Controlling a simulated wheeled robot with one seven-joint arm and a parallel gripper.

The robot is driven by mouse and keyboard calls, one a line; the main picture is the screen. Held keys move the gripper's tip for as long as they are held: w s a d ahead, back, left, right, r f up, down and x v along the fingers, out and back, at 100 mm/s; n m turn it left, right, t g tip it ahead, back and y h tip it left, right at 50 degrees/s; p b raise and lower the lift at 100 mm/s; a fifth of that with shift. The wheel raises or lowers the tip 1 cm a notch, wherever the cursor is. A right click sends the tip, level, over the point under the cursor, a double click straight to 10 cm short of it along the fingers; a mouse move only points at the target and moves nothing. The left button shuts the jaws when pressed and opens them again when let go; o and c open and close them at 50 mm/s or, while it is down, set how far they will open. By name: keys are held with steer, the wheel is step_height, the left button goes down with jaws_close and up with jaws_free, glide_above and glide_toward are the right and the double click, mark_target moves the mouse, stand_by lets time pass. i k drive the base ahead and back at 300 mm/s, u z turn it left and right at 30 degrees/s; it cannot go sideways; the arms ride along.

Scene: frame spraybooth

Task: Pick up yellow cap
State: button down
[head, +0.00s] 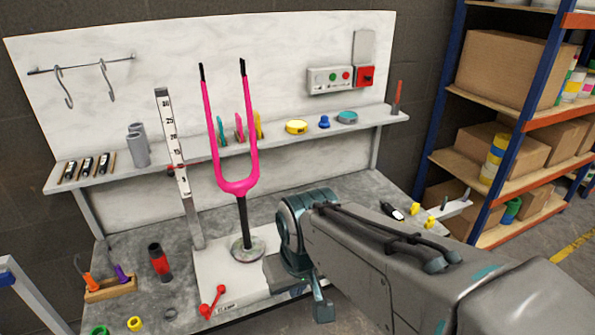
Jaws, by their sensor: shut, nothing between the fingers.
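Two small yellow pieces that look like caps, one (415,209) behind the other (429,222), lie at the right end of the grey workbench (375,190). A yellow ring (134,323) lies at the bench's front left. A round yellow item (296,127), like a tape roll or lid, sits on the shelf. I cannot tell for certain which is the task's cap. My gripper (322,308) is shut and empty, pointing down near the front of the white base plate, left of the small yellow pieces. My arm partly hides the bench between them.
A pink fork (238,187) stands upright on a round base (247,249), close left of my wrist. A tall ruler (172,140) stands farther left. A red-and-black bottle (159,262) and tool block (110,291) occupy the left bench. Shelving (505,155) with boxes stands right.

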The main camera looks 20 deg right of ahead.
mark_target(430, 223)
steer(key=z, duration=2.25)
steer(key=i, duration=1.15)
steer(key=u, duration=0.45)
steer(key=i, duration=0.85)
steer(key=u, duration=0.65)
